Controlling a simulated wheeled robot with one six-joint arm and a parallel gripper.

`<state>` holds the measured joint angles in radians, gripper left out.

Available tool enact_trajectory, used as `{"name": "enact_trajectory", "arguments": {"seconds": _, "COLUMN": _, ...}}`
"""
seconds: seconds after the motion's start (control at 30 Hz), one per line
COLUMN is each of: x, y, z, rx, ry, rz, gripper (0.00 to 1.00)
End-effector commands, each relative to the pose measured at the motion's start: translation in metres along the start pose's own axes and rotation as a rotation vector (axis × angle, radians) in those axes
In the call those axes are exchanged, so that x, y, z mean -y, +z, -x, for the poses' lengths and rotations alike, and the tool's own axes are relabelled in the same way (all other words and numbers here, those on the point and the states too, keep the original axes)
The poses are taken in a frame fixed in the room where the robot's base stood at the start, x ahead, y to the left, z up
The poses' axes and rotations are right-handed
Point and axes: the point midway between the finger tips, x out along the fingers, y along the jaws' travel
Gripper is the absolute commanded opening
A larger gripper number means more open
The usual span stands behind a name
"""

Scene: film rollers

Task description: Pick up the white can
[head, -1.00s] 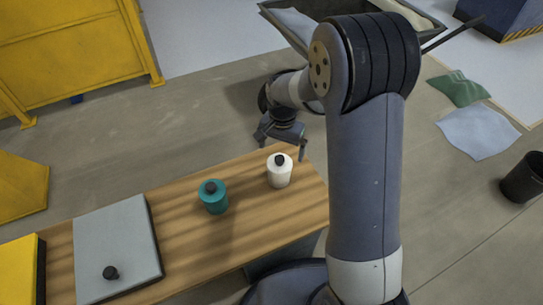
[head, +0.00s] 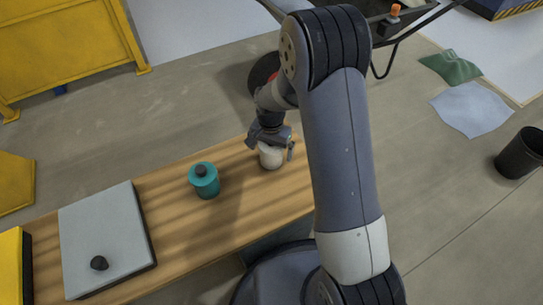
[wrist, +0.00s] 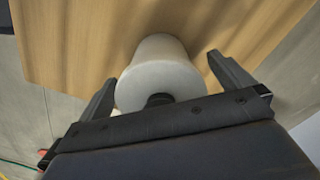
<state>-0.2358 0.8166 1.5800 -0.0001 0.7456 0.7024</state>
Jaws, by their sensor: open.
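The white can (head: 271,157) stands upright on the wooden table near its right end. My gripper (head: 270,150) is above and around it in the head view and hides its top. In the wrist view the white can (wrist: 160,75) with its dark knob lies between the two fingers of my open gripper (wrist: 160,78). The left finger is very near or against the can; there is a small gap at the right finger.
A teal can (head: 204,181) stands on the wooden table (head: 190,235) left of the white can. A grey board (head: 105,235) with a dark knob lies farther left.

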Motion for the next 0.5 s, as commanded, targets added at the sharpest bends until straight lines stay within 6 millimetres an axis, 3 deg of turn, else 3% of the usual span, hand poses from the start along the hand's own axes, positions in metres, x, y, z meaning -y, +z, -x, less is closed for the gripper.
{"name": "enact_trajectory", "arguments": {"seconds": 0.17, "x": 0.0001, "y": -0.0001, "z": 0.001, "rx": -0.001, "ry": 0.0, "rz": 0.0, "gripper": 0.99}}
{"name": "enact_trajectory", "arguments": {"seconds": 0.5, "x": 0.0001, "y": -0.0002, "z": 0.0013, "rx": -0.001, "ry": -0.001, "rz": 0.0, "gripper": 0.71}}
